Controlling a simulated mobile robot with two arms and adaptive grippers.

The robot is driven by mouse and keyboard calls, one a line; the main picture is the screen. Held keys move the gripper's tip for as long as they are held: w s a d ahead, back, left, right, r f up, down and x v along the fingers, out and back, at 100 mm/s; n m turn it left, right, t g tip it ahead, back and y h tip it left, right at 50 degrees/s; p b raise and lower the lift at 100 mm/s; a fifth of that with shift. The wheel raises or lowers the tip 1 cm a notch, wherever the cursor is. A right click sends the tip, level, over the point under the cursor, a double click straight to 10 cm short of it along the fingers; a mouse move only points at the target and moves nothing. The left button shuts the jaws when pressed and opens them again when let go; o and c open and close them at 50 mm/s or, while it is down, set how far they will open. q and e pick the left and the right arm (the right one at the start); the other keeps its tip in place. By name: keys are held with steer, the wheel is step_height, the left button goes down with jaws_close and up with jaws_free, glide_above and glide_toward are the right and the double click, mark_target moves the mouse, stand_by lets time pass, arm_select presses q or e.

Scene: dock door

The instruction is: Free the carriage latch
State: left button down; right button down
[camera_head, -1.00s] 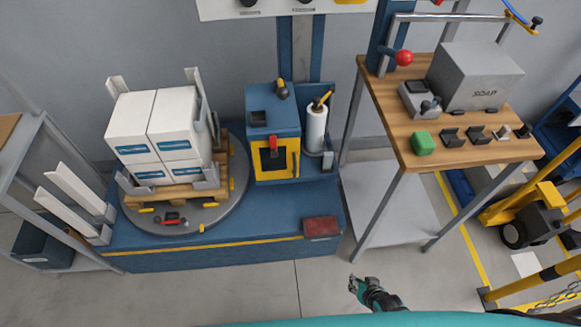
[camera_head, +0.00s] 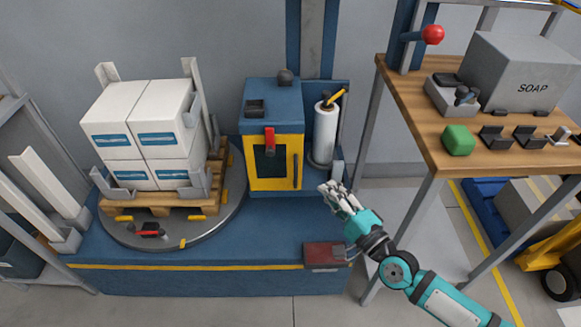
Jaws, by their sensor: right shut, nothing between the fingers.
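The blue and yellow carriage (camera_head: 272,135) stands on the mast of the wrapping machine. A red lever (camera_head: 269,142) sits on its yellow front, with a dark vertical handle (camera_head: 295,171) beside the dark window. A white film roll (camera_head: 325,133) stands upright to its right, with a yellow lever (camera_head: 335,98) at its top. I cannot tell which of these is the latch. My right gripper (camera_head: 329,188) is shut and empty, in front of and below the film roll in the picture, apart from the carriage. My left gripper is not in view.
White boxes (camera_head: 140,120) stand on a pallet on the round turntable (camera_head: 215,222) at left. A wooden table (camera_head: 425,135) at right carries a SOAP box (camera_head: 520,80), a green block (camera_head: 458,140) and small brackets. A dark red pad (camera_head: 322,252) lies on the base's right front corner.

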mark_target(270, 143)
steer(key=shift+w, duration=0.15)
